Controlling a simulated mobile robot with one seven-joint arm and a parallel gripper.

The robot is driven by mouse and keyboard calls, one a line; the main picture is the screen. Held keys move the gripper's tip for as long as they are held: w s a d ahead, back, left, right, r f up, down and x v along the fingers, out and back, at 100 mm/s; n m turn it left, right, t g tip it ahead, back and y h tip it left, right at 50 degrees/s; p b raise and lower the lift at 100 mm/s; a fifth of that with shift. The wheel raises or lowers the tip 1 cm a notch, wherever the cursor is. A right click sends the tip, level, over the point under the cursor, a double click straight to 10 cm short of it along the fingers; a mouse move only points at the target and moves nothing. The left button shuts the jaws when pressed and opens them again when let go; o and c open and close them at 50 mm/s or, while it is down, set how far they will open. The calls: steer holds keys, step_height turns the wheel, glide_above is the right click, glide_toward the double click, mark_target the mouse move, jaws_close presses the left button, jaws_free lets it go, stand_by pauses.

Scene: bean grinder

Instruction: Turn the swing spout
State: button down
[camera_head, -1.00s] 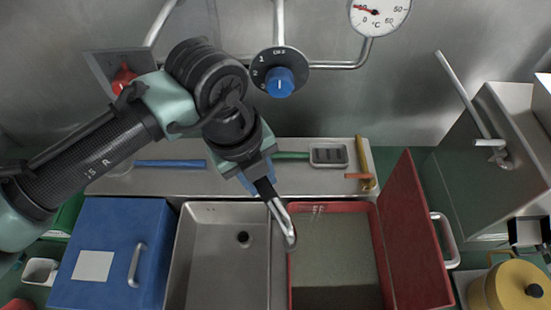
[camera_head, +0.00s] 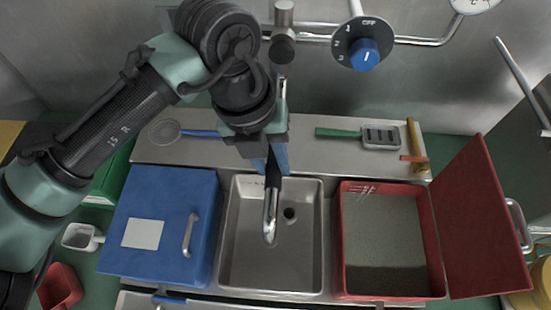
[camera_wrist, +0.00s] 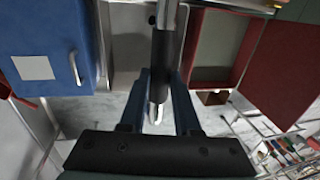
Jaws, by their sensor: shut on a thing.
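The swing spout (camera_head: 270,215) is a chrome tube with a dark sleeve and a bent tip. In the head view its tip hangs over the steel sink (camera_head: 243,262), a little left of the drain hole. My gripper (camera_head: 275,162) comes down over the spout, with its blue fingers on either side of the dark sleeve. In the wrist view the spout's sleeve (camera_wrist: 161,55) runs down between the fingers of my gripper (camera_wrist: 164,105), which is shut on it. The spout's base is mostly hidden behind my arm.
A blue box (camera_head: 160,225) with a handle stands left of the sink. A red bin (camera_head: 342,240) with an open lid (camera_head: 485,225) stands on the right. Behind are a green-handled tool (camera_head: 335,132) and a wall knob (camera_head: 364,54).

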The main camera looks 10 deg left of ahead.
steer(key=c, duration=0.6)
jaws_free()
steer(key=shift+c, duration=0.2)
step_height(320, 180, up, 13)
steer(key=a+b, duration=0.2)
steer(key=shift+s+a+f, duration=0.15)
steer(key=shift+a, duration=0.05)
